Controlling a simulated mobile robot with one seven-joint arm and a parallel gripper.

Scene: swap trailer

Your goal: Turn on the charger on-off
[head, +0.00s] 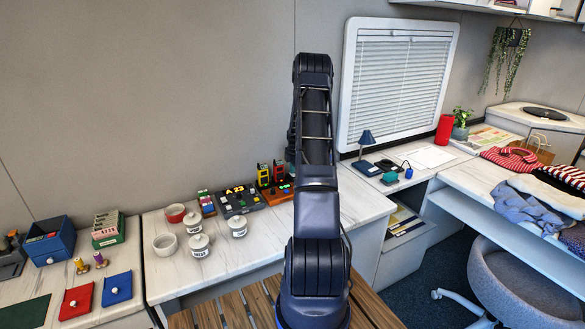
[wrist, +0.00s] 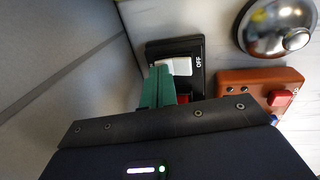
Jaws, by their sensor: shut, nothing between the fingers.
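In the wrist view a black switch box (wrist: 192,46) carries a white rocker switch (wrist: 181,67) and the word OFF. It may be the charger on-off; I cannot tell for sure. My gripper (wrist: 159,70) is shut and empty, its green fingers pressed together. Their tips are at the left edge of the white rocker, touching it or just above it; I cannot tell which. The fingers cover part of the box's near side. In the head view my arm hides the gripper and the spot where it works.
An orange-brown box (wrist: 240,86) with a red switch (wrist: 281,98) and a silver dome (wrist: 277,25) stand close right of the black box. In the head view, a console showing A 23 (head: 240,203), a red bowl (head: 175,213) and lidded jars (head: 199,246) share the white counter (head: 240,264).

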